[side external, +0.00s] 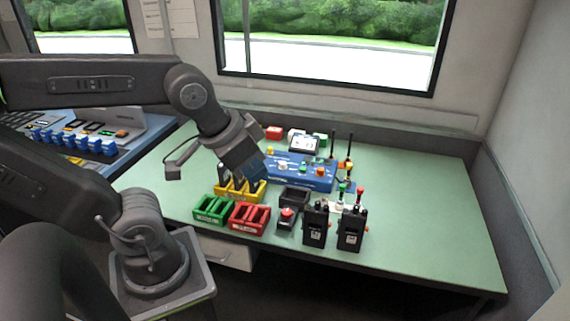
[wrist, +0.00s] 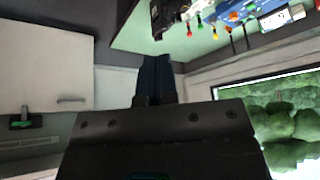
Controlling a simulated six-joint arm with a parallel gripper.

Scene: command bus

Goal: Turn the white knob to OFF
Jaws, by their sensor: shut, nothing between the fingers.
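The blue control panel (side external: 316,183) lies on the green table, with small coloured knobs or buttons on its top. A small white knob (side external: 283,167) shows on its left part; its pointer and markings are too small to read. My gripper (side external: 262,174) is just left of the panel, its fingers slanting down towards it. I cannot tell whether it touches the panel. In the wrist view my gripper (wrist: 155,62) is shut and empty. The blue panel (wrist: 238,13) shows at the top right there, and I cannot make out the white knob.
Yellow (side external: 254,194), green (side external: 212,209) and red (side external: 249,217) trays stand in front of the panel. A black box with a red button (side external: 287,217) and two black radios (side external: 316,224) (side external: 351,229) stand at front right. The table's right side is clear.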

